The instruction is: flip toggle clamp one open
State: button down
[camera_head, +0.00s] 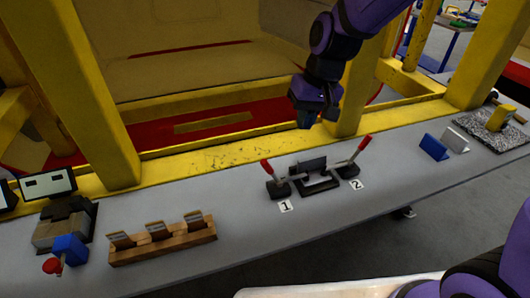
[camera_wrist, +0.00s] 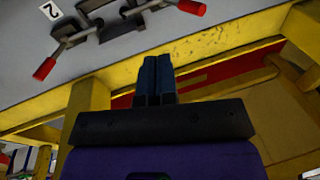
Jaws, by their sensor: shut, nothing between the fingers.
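Toggle clamp one (camera_head: 279,188) stands on the grey table beside a "1" label (camera_head: 285,206). Its red handle (camera_head: 266,166) tilts up and to the left in the head view. The red handle also shows at the top of the wrist view (camera_wrist: 191,7). Toggle clamp two (camera_head: 348,170) stands to the right by a "2" label, its red handle (camera_head: 364,144) tilted up and right. A dark block (camera_head: 308,167) sits in the fixture between the clamps. My gripper (camera_head: 305,124) is shut and empty, above and behind the clamps. Its fingers (camera_wrist: 154,62) lie together in the wrist view.
A wooden rack (camera_head: 163,246) with several cards and a red button on a blue box (camera_head: 68,250) stand at left. Blue (camera_head: 432,147) and white (camera_head: 456,140) angled pieces stand at right. Yellow posts (camera_head: 90,100) rise behind the table. Bare table surrounds the clamps.

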jog(key=shift+a, duration=0.15)
jog(key=shift+f, duration=0.15)
send_over(273, 170)
jog(key=d, duration=0.4)
notch_tip(273, 170, down, 10)
jog(key=a, duration=0.1)
jog(key=a+f, duration=0.1)
jog(key=a, duration=0.1)
jog(key=shift+f, duration=0.15)
jog(key=shift+a, duration=0.25)
